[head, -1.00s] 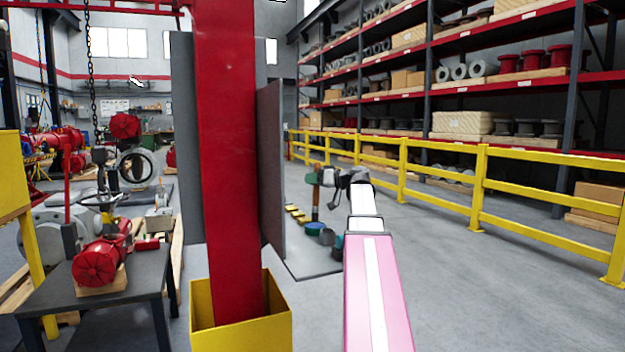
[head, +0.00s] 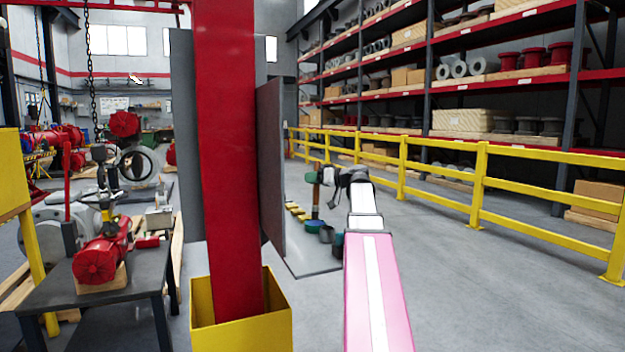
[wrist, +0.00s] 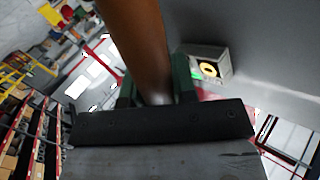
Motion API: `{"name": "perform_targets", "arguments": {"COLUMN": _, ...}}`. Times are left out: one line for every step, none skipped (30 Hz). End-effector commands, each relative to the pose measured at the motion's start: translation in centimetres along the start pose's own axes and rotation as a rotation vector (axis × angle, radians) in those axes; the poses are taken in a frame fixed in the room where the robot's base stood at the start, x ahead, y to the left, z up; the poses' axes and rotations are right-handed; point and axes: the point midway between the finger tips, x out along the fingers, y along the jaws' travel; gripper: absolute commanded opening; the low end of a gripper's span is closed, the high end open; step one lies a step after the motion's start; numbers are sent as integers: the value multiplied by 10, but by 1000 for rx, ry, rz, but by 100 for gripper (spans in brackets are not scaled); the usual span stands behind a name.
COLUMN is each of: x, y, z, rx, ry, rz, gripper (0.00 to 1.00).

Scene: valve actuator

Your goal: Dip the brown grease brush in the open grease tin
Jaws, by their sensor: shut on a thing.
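My gripper (head: 316,178) is shut on the brown grease brush (head: 316,201), at the far end of my outstretched arm in the head view. The brush hangs roughly upright above the far end of a grey table. In the wrist view, the brush's brown handle (wrist: 138,40) stands between the green fingers of my gripper (wrist: 155,88). Small round tins, one bluish-green (head: 314,226) and one teal (head: 327,234), stand below the brush. I cannot tell which is the open grease tin, or whether the brush end touches one; its bristles cannot be made out.
A red column (head: 228,160) in a yellow guard (head: 240,322) stands left of my arm, with a dark panel (head: 271,165) beside it. Several yellow pieces lie on the grey table (head: 305,265). A yellow railing (head: 440,165) runs along the right, with open floor before it.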

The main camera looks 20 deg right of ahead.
Motion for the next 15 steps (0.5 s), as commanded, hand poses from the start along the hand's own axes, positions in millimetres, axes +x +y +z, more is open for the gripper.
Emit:
{"name": "perform_targets", "arguments": {"x": 0, "y": 0, "z": 0, "rx": 0, "ry": 0, "rz": 0, "gripper": 2}}
{"name": "perform_targets", "arguments": {"x": 0, "y": 0, "z": 1, "rx": 0, "ry": 0, "rz": 0, "gripper": 2}}
{"name": "perform_targets", "arguments": {"x": 0, "y": 0, "z": 1, "rx": 0, "ry": 0, "rz": 0, "gripper": 2}}
{"name": "perform_targets", "arguments": {"x": 0, "y": 0, "z": 2, "rx": 0, "ry": 0, "rz": 0, "gripper": 2}}
{"name": "perform_targets", "arguments": {"x": 0, "y": 1, "z": 2, "rx": 0, "ry": 0, "rz": 0, "gripper": 2}}
{"name": "perform_targets", "arguments": {"x": 0, "y": 1, "z": 2, "rx": 0, "ry": 0, "rz": 0, "gripper": 2}}
{"name": "perform_targets", "arguments": {"x": 0, "y": 1, "z": 2, "rx": 0, "ry": 0, "rz": 0, "gripper": 2}}
{"name": "perform_targets", "arguments": {"x": 0, "y": 1, "z": 3, "rx": 0, "ry": 0, "rz": 0, "gripper": 2}}
{"name": "perform_targets", "arguments": {"x": 0, "y": 1, "z": 3, "rx": 0, "ry": 0, "rz": 0, "gripper": 2}}
{"name": "perform_targets", "arguments": {"x": 0, "y": 1, "z": 3, "rx": 0, "ry": 0, "rz": 0, "gripper": 2}}
{"name": "perform_targets", "arguments": {"x": 0, "y": 1, "z": 4, "rx": 0, "ry": 0, "rz": 0, "gripper": 2}}
{"name": "perform_targets", "arguments": {"x": 0, "y": 1, "z": 4, "rx": 0, "ry": 0, "rz": 0, "gripper": 2}}
{"name": "perform_targets", "arguments": {"x": 0, "y": 2, "z": 4, "rx": 0, "ry": 0, "rz": 0, "gripper": 2}}
{"name": "perform_targets", "arguments": {"x": 0, "y": 2, "z": 5, "rx": 0, "ry": 0, "rz": 0, "gripper": 2}}
{"name": "perform_targets", "arguments": {"x": 0, "y": 2, "z": 5, "rx": 0, "ry": 0, "rz": 0, "gripper": 2}}
